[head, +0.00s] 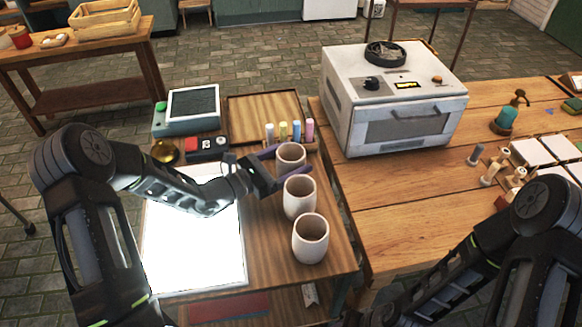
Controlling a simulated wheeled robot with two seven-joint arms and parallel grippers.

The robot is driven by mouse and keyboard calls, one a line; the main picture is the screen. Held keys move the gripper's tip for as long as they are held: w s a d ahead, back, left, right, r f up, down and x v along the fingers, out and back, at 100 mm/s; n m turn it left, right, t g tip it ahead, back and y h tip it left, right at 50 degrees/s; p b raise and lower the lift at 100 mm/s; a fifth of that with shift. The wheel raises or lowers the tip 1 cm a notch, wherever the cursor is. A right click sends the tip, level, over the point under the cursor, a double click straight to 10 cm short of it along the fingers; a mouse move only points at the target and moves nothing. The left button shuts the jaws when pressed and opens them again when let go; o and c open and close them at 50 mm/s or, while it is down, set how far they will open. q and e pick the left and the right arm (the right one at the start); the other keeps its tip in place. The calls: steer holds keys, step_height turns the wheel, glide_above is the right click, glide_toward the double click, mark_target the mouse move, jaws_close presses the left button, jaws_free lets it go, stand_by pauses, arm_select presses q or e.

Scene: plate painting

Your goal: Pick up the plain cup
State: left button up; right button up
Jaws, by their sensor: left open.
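Three pale, undecorated-looking cups stand upright in a row on the wooden table: the far cup (290,152), the middle cup (299,200) and the near cup (310,240). No pattern shows on any of them from here. My left gripper (284,162) reaches in from the left at the far cup. Its purple fingers are open, one on the cup's far left side and one across its near side. I cannot tell whether they touch it. The near finger passes close to the middle cup's rim. My right arm is at the lower right, its gripper out of view.
A bright white panel (190,262) lies left of the cups. Several coloured sticks (296,131) stand behind the far cup. A white oven (392,100) sits at the back right. An empty wooden tray (262,112) lies behind. Table right of the cups is clear.

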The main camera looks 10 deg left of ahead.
arm_select(q)
steer(key=c, duration=1.4)
steer(key=shift+r, duration=0.15)
steer(key=shift+c, duration=0.2)
step_height(320, 180, up, 10)
stand_by(0.7)
